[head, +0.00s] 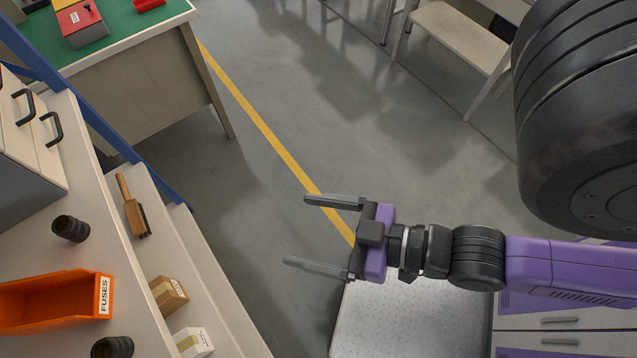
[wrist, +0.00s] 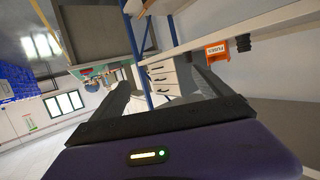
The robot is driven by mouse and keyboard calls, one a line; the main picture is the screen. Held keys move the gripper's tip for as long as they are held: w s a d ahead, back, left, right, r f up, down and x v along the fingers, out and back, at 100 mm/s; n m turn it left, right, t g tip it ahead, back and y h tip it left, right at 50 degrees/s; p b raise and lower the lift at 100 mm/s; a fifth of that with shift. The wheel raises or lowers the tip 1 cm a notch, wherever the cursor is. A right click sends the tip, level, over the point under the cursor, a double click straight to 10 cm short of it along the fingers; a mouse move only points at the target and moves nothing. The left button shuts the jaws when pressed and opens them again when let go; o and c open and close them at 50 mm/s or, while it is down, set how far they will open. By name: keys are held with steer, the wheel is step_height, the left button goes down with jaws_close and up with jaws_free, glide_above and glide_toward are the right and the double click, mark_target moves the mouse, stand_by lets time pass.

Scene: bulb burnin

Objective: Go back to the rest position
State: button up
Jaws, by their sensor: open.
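My gripper (head: 322,232) is open and empty in the head view. It hangs over the grey floor, above the yellow line and left of my purple arm. Its two fingers point left, towards the shelf unit, with clear space between them and the shelves. In the wrist view my gripper's fingers (wrist: 160,95) show dark and spread apart, with nothing between them.
At left, shelves (head: 165,225) hold an orange FUSES bin (head: 60,300), black cylinders (head: 70,228), a brush (head: 132,207) and small boxes (head: 168,294). A green-topped bench (head: 125,22) stands at upper left. The floor (head: 330,110) between is clear.

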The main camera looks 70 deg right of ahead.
steer(key=shift+s+d+r, duration=0.25)
steer(key=shift+s+r, duration=0.1)
steer(key=shift+s, duration=0.3)
steer(key=shift+s+d+r, duration=0.2)
steer(key=shift+s+r, duration=0.15)
steer(key=shift+s, duration=0.25)
